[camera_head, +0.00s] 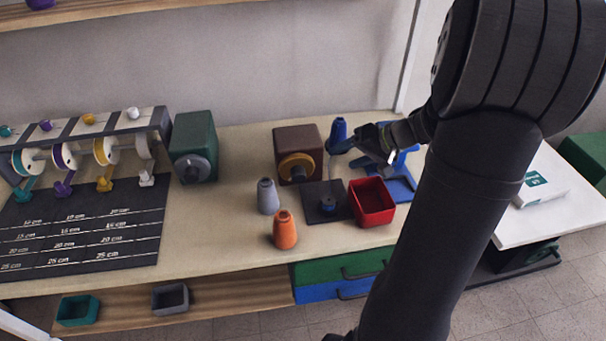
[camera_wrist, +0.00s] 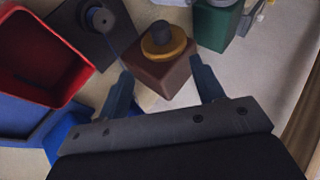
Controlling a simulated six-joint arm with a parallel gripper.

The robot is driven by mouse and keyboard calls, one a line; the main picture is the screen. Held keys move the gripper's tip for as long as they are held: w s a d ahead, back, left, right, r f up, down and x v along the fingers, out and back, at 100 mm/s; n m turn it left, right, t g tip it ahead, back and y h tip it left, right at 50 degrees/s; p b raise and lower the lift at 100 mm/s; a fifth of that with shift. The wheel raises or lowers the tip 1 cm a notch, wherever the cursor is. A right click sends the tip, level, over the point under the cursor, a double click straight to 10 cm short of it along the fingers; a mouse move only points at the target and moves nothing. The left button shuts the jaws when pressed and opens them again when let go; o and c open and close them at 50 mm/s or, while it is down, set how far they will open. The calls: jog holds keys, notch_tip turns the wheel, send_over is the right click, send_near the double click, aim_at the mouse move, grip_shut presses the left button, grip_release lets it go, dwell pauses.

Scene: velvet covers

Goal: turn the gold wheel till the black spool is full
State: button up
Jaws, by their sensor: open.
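The gold wheel (camera_head: 296,167) is on the front of a brown box (camera_head: 290,137) in the middle of the table. In the wrist view the wheel (camera_wrist: 166,48) has a dark central knob and lies just beyond my fingertips. My gripper (camera_wrist: 160,75) is open and empty; its two fingers point towards the brown box, apart from the wheel. In the head view my gripper (camera_head: 361,143) is right of the box.
A red bin (camera_head: 373,205) and blue stand (camera_head: 400,180) are right of the spool. A blue cone-like piece (camera_head: 338,135) is by my gripper. Grey (camera_head: 267,196) and orange (camera_head: 284,230) cones stand in front. A green box (camera_head: 194,143) is left.

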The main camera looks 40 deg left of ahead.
aim_at(305, 174)
jog(key=x, duration=1.6)
jog(key=shift+f, duration=0.15)
jog(key=c, duration=1)
jog(key=shift+o, duration=0.2)
jog(key=shift+w, duration=0.1)
jog(key=shift+f+m+g+y, duration=0.2)
jog(key=shift+m+g+y, duration=0.2)
jog(key=shift+g+y, duration=0.5)
jog(key=shift+w+d+f+m+g+y, duration=0.1)
jog(key=shift+m+g+y, duration=0.2)
jog(key=shift+y, duration=0.4)
jog(key=shift+f+m+g+y, duration=0.1)
jog(key=shift+g+y, duration=0.3)
jog(key=shift+y, duration=0.3)
